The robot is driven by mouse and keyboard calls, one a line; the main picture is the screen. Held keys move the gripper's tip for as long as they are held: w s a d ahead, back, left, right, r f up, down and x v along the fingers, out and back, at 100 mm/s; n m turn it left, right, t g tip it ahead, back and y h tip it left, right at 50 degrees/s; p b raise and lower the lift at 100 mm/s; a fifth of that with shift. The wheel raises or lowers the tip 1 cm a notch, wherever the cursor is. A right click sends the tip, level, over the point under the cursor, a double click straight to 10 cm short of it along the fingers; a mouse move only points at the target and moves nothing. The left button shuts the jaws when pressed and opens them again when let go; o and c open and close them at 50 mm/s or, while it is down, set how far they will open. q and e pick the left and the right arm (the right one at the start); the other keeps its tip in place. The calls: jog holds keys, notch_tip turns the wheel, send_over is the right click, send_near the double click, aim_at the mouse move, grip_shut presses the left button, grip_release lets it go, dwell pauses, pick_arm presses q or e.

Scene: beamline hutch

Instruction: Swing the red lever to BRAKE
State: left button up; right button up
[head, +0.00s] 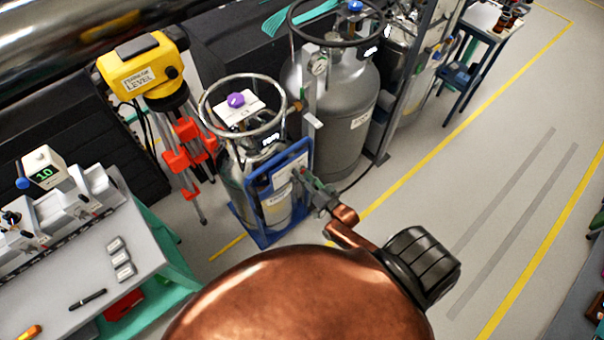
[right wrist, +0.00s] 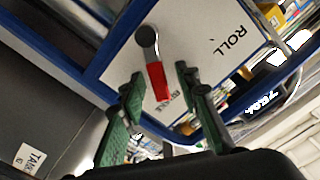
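The red lever (right wrist: 157,80) sits on a white panel (right wrist: 122,75) in the right wrist view, its arm running from a grey round pivot. Its red end points down the picture toward a small dark label (right wrist: 174,103), partly hidden and hard to read. The word ROLL is at the panel's upper right. My right gripper (right wrist: 160,86) is open, its green-padded fingers on either side of the red end, with gaps visible. In the head view my right gripper (head: 318,197) is at the blue-framed cart (head: 262,236); the lever is not discernible there. My left gripper is not in view.
A silver dewar with a ring handle (head: 243,90) stands on the cart. A larger grey tank (head: 345,120) is close behind. A yellow level on a tripod (head: 140,68) and a grey bench (head: 60,270) are left. Open floor (head: 500,170) lies right.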

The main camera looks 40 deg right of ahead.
jog(key=s, duration=1.2)
jog(key=shift+d, duration=0.4)
